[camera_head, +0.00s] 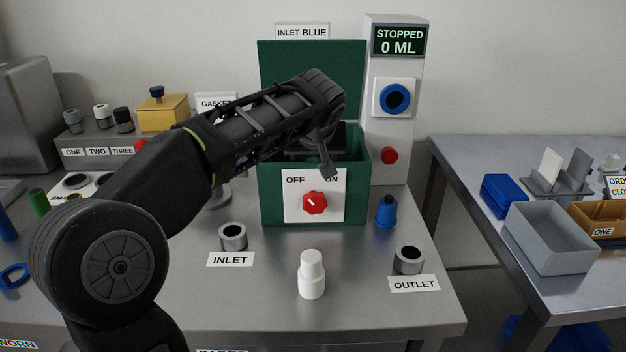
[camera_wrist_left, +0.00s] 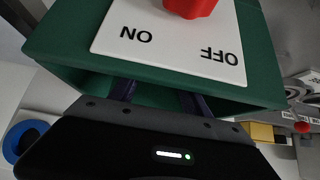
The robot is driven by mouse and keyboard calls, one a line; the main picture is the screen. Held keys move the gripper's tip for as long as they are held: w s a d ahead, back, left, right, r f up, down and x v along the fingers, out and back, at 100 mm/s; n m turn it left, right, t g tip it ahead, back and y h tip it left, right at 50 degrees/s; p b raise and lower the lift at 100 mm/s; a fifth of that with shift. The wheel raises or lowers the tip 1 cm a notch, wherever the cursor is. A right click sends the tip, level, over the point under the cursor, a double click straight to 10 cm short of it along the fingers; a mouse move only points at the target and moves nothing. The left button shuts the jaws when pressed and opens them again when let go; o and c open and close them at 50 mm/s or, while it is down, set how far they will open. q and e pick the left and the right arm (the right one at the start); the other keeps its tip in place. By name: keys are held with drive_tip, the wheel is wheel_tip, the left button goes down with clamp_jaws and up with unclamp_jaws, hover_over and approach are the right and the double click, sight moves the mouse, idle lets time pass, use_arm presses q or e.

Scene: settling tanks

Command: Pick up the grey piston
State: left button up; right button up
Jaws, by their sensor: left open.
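I cannot surely pick out the grey piston in either view. The green box (camera_head: 267,205) stands at the back middle of the table with its lid up and a red knob (camera_head: 314,203) on its white OFF/ON panel. My left gripper (camera_head: 328,160) is at the box's open top, behind the front wall's edge. In the left wrist view its open fingers (camera_wrist_left: 158,97) reach down behind the green front wall (camera_wrist_left: 258,85), so their tips are hidden. The inside of the box is mostly hidden by my left arm. My right gripper is not in view.
A grey bin (camera_head: 552,240) stands on the right table.

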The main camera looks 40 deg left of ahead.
use_arm(q)
drive_tip(key=shift+w+a+f, duration=0.3)
drive_tip(key=shift+w+f, duration=0.05)
drive_tip(key=shift+f, duration=0.2)
drive_tip(key=shift+c, duration=0.3)
clamp_jaws()
idle(0.3)
idle(0.4)
